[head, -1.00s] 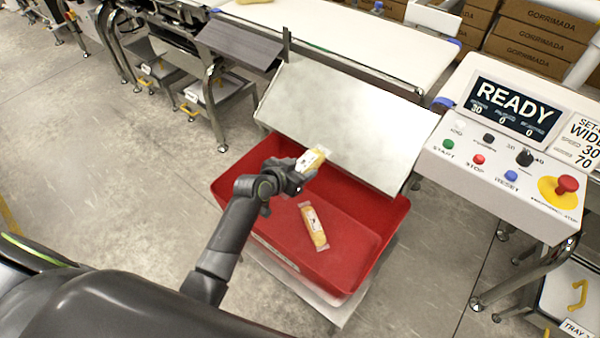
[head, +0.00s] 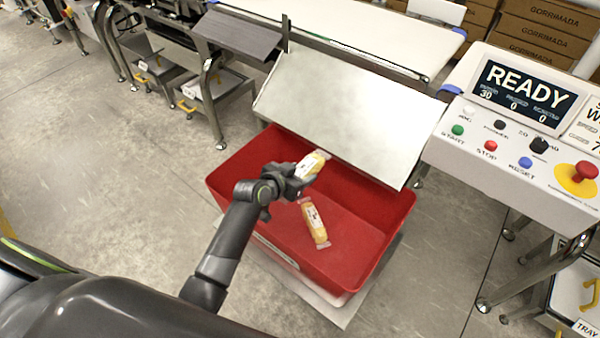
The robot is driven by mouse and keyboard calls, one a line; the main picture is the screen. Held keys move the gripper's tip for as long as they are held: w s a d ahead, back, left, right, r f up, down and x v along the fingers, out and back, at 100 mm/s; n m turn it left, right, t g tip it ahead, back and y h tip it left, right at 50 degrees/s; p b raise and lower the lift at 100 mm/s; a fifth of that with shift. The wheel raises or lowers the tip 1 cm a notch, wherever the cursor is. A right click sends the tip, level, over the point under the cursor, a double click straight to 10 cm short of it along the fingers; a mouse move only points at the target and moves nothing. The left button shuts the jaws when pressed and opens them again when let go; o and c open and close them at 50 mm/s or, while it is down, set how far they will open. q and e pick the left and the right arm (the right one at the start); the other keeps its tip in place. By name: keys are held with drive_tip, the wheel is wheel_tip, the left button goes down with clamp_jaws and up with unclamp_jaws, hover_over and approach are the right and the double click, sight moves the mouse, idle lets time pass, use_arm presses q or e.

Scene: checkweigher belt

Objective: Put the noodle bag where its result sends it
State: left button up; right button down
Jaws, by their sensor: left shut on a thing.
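My left gripper (head: 294,178) is shut on a noodle bag (head: 312,164), a clear pack with yellow contents and a white label. It holds the bag over the red bin (head: 375,230), near the foot of the metal chute. A second, similar noodle bag (head: 315,224) lies on the floor of the bin. The gripper covers the near end of the held bag. The display (head: 525,92) reads READY, with 30 and two zeros below. My right gripper is not in view.
A sloped metal chute (head: 345,110) leads down to the bin's far edge. A white belt (head: 370,35) runs behind it. The control panel (head: 510,150) with coloured buttons and a red emergency stop (head: 585,171) stands at right. Cardboard boxes (head: 545,40) are stacked behind.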

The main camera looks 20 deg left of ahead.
use_arm(q)
drive_tip(key=o, duration=1.3)
drive_tip(key=p+v, duration=0.1)
drive_tip(key=v, duration=1.6)
drive_tip(key=shift+s+p, duration=0.25)
drive_tip(key=shift+p, duration=0.05)
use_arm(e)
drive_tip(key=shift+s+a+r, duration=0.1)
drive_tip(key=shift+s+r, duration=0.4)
